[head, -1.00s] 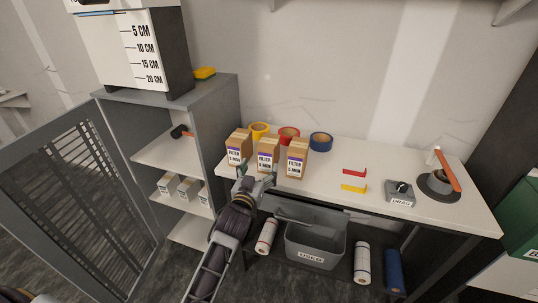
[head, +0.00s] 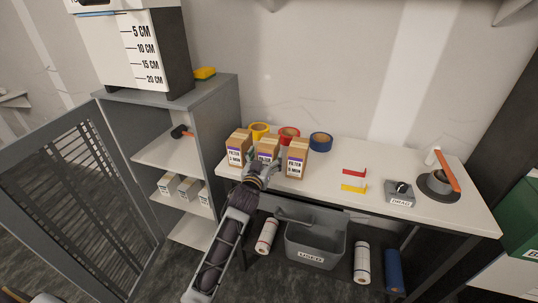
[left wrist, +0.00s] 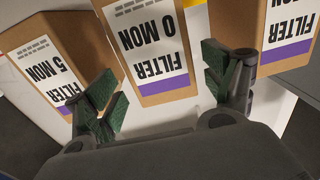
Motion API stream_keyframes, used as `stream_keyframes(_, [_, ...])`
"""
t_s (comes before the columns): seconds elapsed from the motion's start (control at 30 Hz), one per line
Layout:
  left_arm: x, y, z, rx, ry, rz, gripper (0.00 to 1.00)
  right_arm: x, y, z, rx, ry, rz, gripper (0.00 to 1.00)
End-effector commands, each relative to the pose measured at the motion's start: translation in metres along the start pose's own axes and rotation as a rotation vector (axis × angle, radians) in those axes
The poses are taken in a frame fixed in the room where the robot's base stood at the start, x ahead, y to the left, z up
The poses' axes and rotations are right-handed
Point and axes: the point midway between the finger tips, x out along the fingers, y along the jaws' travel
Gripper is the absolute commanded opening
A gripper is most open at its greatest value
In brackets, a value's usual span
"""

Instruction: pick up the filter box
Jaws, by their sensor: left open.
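Three brown filter boxes with white labels stand in a row at the table's left end: left (head: 238,152), middle (head: 270,146) and right (head: 297,160). My left gripper (head: 262,166) is open and empty in front of the middle box, hiding part of it. In the left wrist view the labels are upside down. There the middle box (left wrist: 152,45) reads FILTER 0 MON and shows between the green-padded fingers (left wrist: 160,82), with no clear contact. A neighbouring box (left wrist: 55,62) reads 5 MON. My right gripper is not in view.
Yellow (head: 259,129), red (head: 289,134) and blue (head: 321,142) tape rolls sit behind the boxes. A grey shelf cabinet (head: 216,130) stands close on the left. A grey bin (head: 315,245) is under the table.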

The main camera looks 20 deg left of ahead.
Motion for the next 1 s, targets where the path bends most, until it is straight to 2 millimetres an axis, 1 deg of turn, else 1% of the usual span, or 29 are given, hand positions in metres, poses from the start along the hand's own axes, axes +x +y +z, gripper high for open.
stream_keyframes(0.1, [0.006,0.0,0.0,0.0,0.0,0.0,0.83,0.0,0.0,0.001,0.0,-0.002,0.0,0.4])
stream_keyframes(0.27, [0.007,0.0,0.0,0.0,0.0,0.0,0.83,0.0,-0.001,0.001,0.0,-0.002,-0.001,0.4])
stream_keyframes(0.53, [0.007,0.0,0.0,0.0,0.0,0.0,0.83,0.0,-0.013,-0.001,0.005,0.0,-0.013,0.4])
stream_keyframes(0.67, [0.011,-0.001,-0.001,0.0,0.0,0.0,0.83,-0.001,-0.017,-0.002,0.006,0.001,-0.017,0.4])
stream_keyframes(1.0, [0.034,-0.003,-0.005,0.001,0.001,0.0,0.83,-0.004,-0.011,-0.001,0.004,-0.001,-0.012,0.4])
